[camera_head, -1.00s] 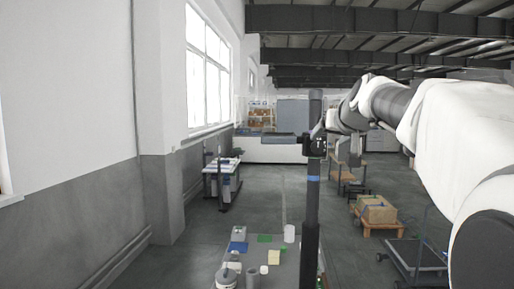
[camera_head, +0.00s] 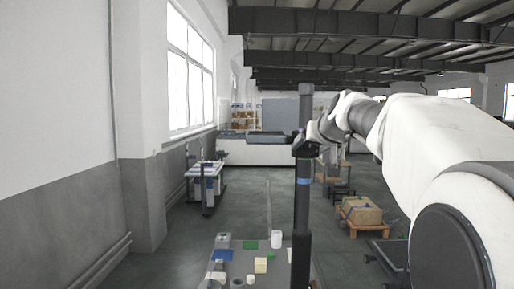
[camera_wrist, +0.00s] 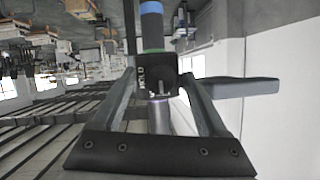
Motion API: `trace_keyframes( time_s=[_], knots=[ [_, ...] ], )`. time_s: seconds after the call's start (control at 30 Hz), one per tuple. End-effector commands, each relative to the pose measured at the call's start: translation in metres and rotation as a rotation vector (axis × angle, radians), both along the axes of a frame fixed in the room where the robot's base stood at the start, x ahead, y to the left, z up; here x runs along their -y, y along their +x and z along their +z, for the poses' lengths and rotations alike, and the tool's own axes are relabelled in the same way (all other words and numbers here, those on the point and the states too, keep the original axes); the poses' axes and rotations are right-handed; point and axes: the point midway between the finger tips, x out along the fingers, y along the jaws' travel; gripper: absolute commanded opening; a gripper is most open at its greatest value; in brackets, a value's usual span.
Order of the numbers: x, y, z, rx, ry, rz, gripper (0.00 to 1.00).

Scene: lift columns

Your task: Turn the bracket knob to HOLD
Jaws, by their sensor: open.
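A dark upright column (camera_head: 302,215) with a blue band stands ahead of me. In the wrist view the bracket (camera_wrist: 151,70) shows small pale lettering, too blurred to read surely. A small pale pointer-like mark shows by the lettering; the knob and its setting are not clear. My gripper (camera_wrist: 158,82) is open, with one finger on each side of the bracket face. I cannot tell whether the fingers touch it. In the head view my gripper (camera_head: 318,134) is mostly hidden.
A low grey table (camera_head: 225,268) with several small items stands at the column's foot. A cardboard box (camera_head: 360,211) on a wooden pallet is to the right. A white wall with windows runs along the left. Open floor lies left of the column.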

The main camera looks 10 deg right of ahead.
Motion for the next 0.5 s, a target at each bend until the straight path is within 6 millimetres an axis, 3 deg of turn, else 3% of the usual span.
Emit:
trace_keyframes(
  time_s=[0.3, 0.5],
  knots=[
    [0.0004, 0.0003, -0.001, 0.0, 0.0, 0.0, 0.76],
    [0.0004, 0.0003, -0.001, 0.0, 0.0, 0.0, 0.4]
  ],
)
